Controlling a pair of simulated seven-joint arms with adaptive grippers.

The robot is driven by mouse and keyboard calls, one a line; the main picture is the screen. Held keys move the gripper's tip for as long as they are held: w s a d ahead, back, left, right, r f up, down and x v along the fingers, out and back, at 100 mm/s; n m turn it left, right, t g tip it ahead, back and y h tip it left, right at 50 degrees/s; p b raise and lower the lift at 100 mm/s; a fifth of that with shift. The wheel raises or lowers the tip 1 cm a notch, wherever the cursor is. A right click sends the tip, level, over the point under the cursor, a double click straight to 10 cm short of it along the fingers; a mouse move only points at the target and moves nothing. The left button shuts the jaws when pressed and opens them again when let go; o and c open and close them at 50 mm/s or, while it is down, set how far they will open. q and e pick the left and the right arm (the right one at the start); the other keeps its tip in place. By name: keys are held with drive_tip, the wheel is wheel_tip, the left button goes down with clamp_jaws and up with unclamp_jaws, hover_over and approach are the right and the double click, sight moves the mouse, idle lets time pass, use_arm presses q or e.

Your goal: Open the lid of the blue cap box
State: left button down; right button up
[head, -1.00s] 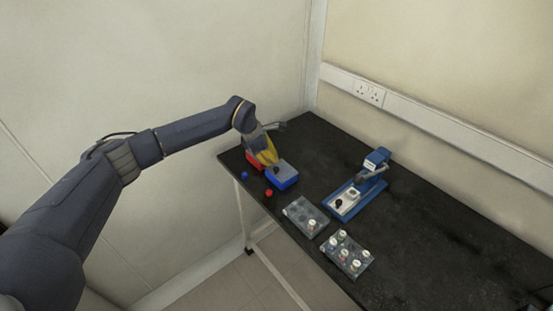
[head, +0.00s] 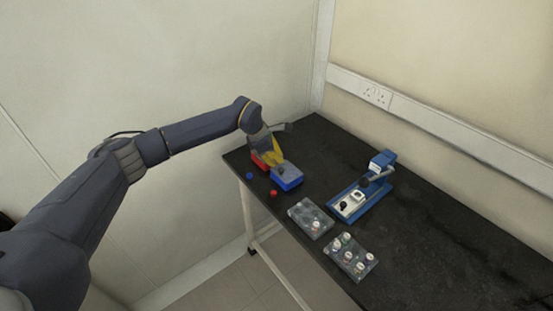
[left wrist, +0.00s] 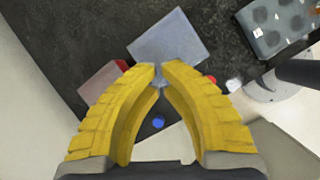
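The blue cap box (head: 288,182) stands near the table's left end, its grey-blue lid (head: 287,170) looking closed. The lid also shows in the left wrist view (left wrist: 172,38). My left gripper (head: 279,163), with yellow fingers, reaches to the lid's near-left side. In the left wrist view its fingertips (left wrist: 159,68) are close together with a narrow gap. A small grey-blue part shows in that gap; I cannot tell whether the fingers grip it. My right gripper is not in view.
A red box (head: 259,162) stands beside the blue one, partly behind my gripper. A blue cap (head: 250,176) and a red cap (head: 273,193) lie in front. Clear racks (head: 311,218) (head: 351,259) and a blue device (head: 360,200) stand to the right. The right part of the table is clear.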

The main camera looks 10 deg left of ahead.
use_arm(q)
drive_tip(key=shift+r, duration=0.15)
drive_tip(key=shift+r, duration=0.65)
